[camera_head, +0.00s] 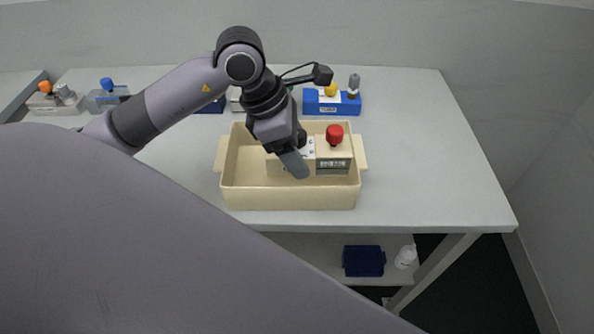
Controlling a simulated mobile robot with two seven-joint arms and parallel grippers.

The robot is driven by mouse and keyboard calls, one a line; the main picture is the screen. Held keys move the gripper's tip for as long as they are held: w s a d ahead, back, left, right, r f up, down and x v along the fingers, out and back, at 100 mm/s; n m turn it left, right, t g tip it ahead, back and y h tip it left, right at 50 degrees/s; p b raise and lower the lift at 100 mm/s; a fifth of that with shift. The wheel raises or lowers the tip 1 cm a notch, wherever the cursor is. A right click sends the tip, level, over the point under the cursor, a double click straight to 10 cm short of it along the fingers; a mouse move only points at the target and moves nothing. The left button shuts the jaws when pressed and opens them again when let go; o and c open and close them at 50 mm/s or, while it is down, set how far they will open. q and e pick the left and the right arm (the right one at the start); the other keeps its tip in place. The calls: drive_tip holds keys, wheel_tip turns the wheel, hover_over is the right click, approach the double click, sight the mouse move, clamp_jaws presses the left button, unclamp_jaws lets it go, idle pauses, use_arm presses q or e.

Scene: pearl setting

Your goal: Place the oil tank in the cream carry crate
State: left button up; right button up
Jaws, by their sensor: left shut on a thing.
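The cream carry crate (290,197) stands near the front edge of the table, with a tab handle at each end. My left gripper (295,162) reaches down over the crate and is shut on the oil tank (334,153), a cream block with a red cap and a dark label. The oil tank is within the crate's outline, towards its right side. I cannot tell whether its base touches the crate floor. The gripper hides the tank's left part. My right gripper is not in view.
A blue holder (323,108) with yellow- and grey-capped items stands behind the crate. Capped containers (107,97) stand at the back left. The table's right side (430,150) is clear. A dark blue bin (363,261) and a white bottle (405,257) sit on the shelf below.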

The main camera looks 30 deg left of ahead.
use_arm(q)
drive_tip(key=shift+f, duration=2.9)
drive_tip(key=shift+f, duration=0.2)
drive_tip(key=o, duration=0.9)
drive_tip(key=shift+r, duration=0.1)
drive_tip(key=shift+r, duration=0.2)
drive_tip(key=v, duration=1)
drive_tip(key=shift+s+a+r, duration=0.15)
drive_tip(key=shift+a+r, duration=0.05)
drive_tip(key=shift+r, duration=0.1)
drive_tip(key=shift+s+a+r, duration=0.1)
drive_tip(key=shift+a+r, duration=0.05)
drive_tip(key=shift+r, duration=0.35)
